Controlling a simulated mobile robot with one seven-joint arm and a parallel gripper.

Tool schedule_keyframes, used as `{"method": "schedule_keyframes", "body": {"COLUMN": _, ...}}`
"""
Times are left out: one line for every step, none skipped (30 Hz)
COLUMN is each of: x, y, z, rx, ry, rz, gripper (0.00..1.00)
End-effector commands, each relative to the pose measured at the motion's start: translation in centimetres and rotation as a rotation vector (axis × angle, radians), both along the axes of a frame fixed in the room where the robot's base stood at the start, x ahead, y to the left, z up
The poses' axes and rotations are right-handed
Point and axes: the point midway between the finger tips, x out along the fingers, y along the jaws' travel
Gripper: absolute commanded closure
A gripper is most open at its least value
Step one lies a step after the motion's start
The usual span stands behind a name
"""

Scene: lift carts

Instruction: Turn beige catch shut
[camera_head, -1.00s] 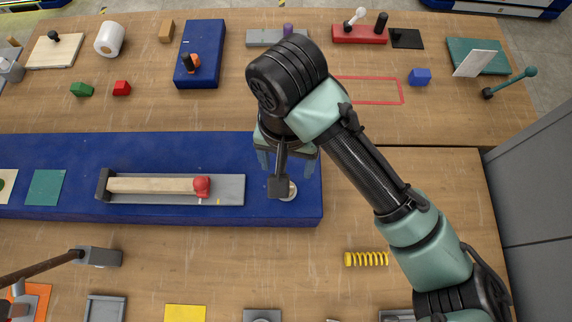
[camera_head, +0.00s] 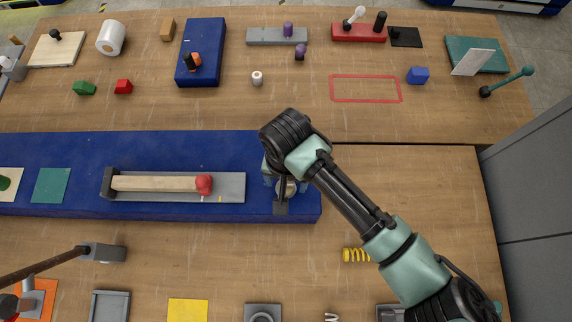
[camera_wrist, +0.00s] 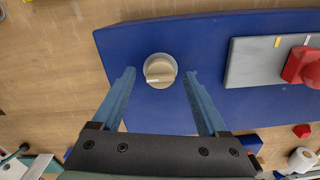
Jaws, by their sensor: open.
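The beige catch (camera_wrist: 159,70) is a round knob with a raised grip bar and a short white mark, set in a pale ring on the blue board (camera_wrist: 205,30). In the head view the catch (camera_head: 287,189) is partly hidden by my wrist, near the board's right end. My gripper (camera_wrist: 159,74) is open, with one blue finger on each side of the catch in the wrist view. Gaps show between the fingers and the catch. I cannot tell how far the fingertips are above the board.
Left of the catch, a grey plate (camera_head: 232,187) carries a wooden bar (camera_head: 155,184) with a red knob (camera_head: 203,184). A yellow spring (camera_head: 355,255) lies below my arm. A red outline (camera_head: 365,89) marks bare table above right. The table right of the board is clear.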

Motion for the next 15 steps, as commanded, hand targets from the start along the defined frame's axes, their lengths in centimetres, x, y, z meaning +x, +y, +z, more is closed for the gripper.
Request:
{"method": "schedule_keyframes", "body": {"x": -0.01, "y": 0.02, "z": 0.01, "rx": 0.000, "ry": 0.000, "rz": 0.000, "gripper": 0.23}}
{"method": "schedule_keyframes", "body": {"x": -0.01, "y": 0.02, "z": 0.01, "rx": 0.000, "ry": 0.000, "rz": 0.000, "gripper": 0.25}}
{"method": "schedule_keyframes", "body": {"x": 0.00, "y": 0.03, "z": 0.02, "rx": 0.001, "ry": 0.000, "rz": 0.000, "gripper": 0.32}}
{"method": "schedule_keyframes", "body": {"x": 0.00, "y": 0.03, "z": 0.03, "rx": 0.001, "ry": 0.000, "rz": 0.000, "gripper": 0.38}}
{"method": "schedule_keyframes", "body": {"x": 0.00, "y": 0.03, "z": 0.03, "rx": 0.001, "ry": 0.000, "rz": 0.000, "gripper": 0.43}}
{"method": "schedule_keyframes", "body": {"x": 0.00, "y": 0.03, "z": 0.03, "rx": 0.001, "ry": 0.000, "rz": 0.000, "gripper": 0.51}}
{"method": "schedule_keyframes", "body": {"x": 0.00, "y": 0.03, "z": 0.04, "rx": 0.001, "ry": 0.000, "rz": 0.000, "gripper": 0.56}}
{"method": "schedule_keyframes", "body": {"x": 0.00, "y": 0.03, "z": 0.04, "rx": 0.001, "ry": 0.000, "rz": 0.000, "gripper": 0.61}}
{"method": "schedule_keyframes", "body": {"x": 0.00, "y": 0.03, "z": 0.04, "rx": 0.001, "ry": 0.000, "rz": 0.000, "gripper": 0.69}}
{"method": "schedule_keyframes", "body": {"x": 0.00, "y": 0.03, "z": 0.05, "rx": 0.001, "ry": 0.000, "rz": 0.000, "gripper": 0.74}}
{"method": "schedule_keyframes", "body": {"x": 0.01, "y": 0.03, "z": 0.05, "rx": 0.001, "ry": 0.000, "rz": 0.000, "gripper": 0.79}}
{"method": "schedule_keyframes", "body": {"x": 0.01, "y": 0.03, "z": 0.05, "rx": 0.001, "ry": 0.000, "rz": 0.000, "gripper": 0.86}}
{"method": "schedule_keyframes", "body": {"x": 0.01, "y": 0.03, "z": 0.05, "rx": 0.001, "ry": 0.000, "rz": 0.000, "gripper": 0.92}}
{"method": "schedule_keyframes", "body": {"x": 0.01, "y": 0.03, "z": 0.06, "rx": 0.001, "ry": 0.000, "rz": 0.000, "gripper": 0.97}}
{"method": "schedule_keyframes", "body": {"x": 0.00, "y": 0.02, "z": 0.06, "rx": 0.001, "ry": 0.000, "rz": 0.000, "gripper": 1.00}}
